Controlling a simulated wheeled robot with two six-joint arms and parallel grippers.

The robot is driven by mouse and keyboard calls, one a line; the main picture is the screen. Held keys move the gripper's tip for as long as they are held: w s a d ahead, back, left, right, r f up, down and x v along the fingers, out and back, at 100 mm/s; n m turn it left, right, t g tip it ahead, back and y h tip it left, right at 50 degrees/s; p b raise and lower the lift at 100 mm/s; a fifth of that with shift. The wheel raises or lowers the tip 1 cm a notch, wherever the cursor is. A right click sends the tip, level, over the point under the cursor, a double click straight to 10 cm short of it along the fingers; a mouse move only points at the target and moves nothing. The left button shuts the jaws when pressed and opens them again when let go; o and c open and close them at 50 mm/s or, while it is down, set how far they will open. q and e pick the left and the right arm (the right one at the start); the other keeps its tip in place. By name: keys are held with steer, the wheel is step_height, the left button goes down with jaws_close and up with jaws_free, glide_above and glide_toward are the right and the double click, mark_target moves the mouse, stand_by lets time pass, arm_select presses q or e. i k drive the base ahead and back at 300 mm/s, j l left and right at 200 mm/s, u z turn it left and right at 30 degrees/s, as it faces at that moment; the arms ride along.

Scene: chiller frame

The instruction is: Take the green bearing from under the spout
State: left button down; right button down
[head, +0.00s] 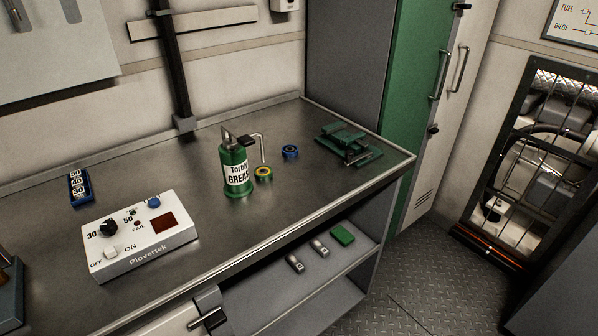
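A green bearing with a yellow ring (264,175) lies on the metal workbench under the spout of a green grease pump (233,168). The pump stands upright and has a white label. Its thin spout (263,146) bends over to the right and down toward the bearing. I cannot tell whether the spout tip touches the bearing. A blue bearing (290,152) lies apart, behind and to the right of it. Neither of my grippers shows in the head view.
A white control box (140,236) and a blue numbered block (78,187) are on the left of the workbench (190,165). A green vise-like fixture (348,145) is at the right end. Bare bench lies in front of the pump. A lower shelf (300,290) holds small items.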

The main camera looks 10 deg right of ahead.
mark_target(262, 173)
steer(key=i+l+u, duration=0.1)
steer(key=l+u, duration=0.15)
steer(key=u, duration=0.15)
steer(key=l+u, duration=0.25)
steer(key=u, duration=0.15)
steer(key=l+u, duration=0.15)
steer(key=l, duration=0.95)
steer(key=l+u, duration=0.15)
steer(key=l, duration=1)
steer(key=k+l+u, duration=0.15)
steer(key=l, duration=0.95)
steer(key=i, duration=0.05)
